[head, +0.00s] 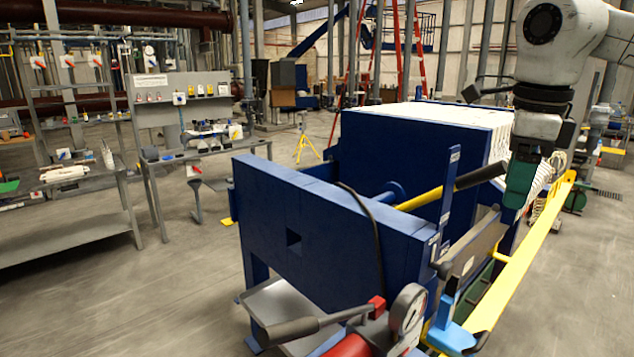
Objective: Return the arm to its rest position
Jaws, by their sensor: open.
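My arm comes in at the upper right, white with black joints. My gripper (519,184) is at its lower end, green-tipped and pointing down beside the white plates of the filter press. The fingers overlap in this view, and nothing shows held in them. The filter press (300,225) is a large blue block frame in the middle. Its white plate stack (455,115) is at the back right, partly hidden by my arm. A lever (452,186) with a yellow shaft and black grip slants up toward the gripper. I cannot tell whether the gripper touches the press.
A red hand pump with a gauge (408,309) and a long handle (295,329) stands at the near front. A yellow rail (525,262) runs along the right side of the press. Grey workbenches (75,200) stand at the left, with open floor (150,300) before them.

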